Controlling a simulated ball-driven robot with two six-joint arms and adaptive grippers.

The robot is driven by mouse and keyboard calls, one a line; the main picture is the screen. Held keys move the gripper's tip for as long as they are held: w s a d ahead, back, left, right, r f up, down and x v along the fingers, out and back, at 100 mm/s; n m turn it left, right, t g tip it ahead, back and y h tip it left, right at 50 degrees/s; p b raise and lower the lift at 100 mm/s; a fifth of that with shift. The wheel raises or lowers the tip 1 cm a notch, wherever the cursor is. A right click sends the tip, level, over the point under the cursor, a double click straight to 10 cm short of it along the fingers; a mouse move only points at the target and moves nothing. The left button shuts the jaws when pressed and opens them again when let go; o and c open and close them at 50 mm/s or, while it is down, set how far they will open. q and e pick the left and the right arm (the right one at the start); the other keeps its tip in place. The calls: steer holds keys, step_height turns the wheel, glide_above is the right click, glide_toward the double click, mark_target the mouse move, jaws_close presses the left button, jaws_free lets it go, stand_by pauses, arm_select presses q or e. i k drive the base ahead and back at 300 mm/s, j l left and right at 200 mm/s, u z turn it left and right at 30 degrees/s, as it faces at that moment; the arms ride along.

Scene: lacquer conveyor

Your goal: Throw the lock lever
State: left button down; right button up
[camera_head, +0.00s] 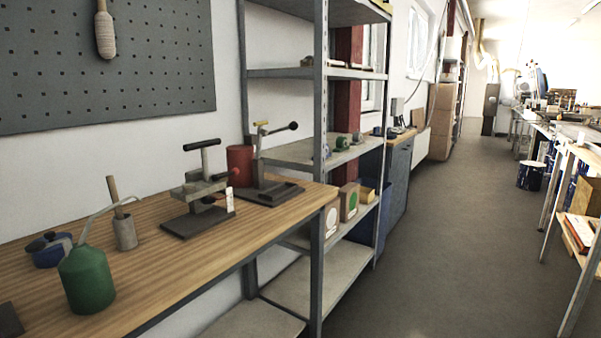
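Two bench devices with levers stand on the wooden workbench (160,262). The nearer clamp-like device (207,190) has a dark base, a black T-handle (201,145) on an upright rod and a small white tag. Behind it, a second device (268,186) on a dark plate has a lever arm ending in a black ball knob (293,126) and a short yellowish grip. I cannot tell which of these is the lock lever. Neither of my grippers is in view.
A green oil can (86,280), a blue pot (48,249), a cup with a wooden-handled tool (124,232) and a red can (240,165) stand on the bench. Metal shelving (345,75) stands beyond. The grey floor aisle (450,230) at right is clear.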

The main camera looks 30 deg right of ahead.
mark_target(235, 171)
steer(key=k+l, duration=0.1)
steer(key=l, duration=0.55)
steer(key=k+l+z, duration=0.1)
steer(key=l, duration=0.25)
steer(key=u, duration=0.4)
steer(key=i+l+u, duration=0.15)
steer(key=u, duration=0.15)
steer(key=i+l+u, duration=0.1)
steer(key=l+u, duration=0.5)
steer(key=i+l, duration=0.05)
steer(key=l, duration=0.05)
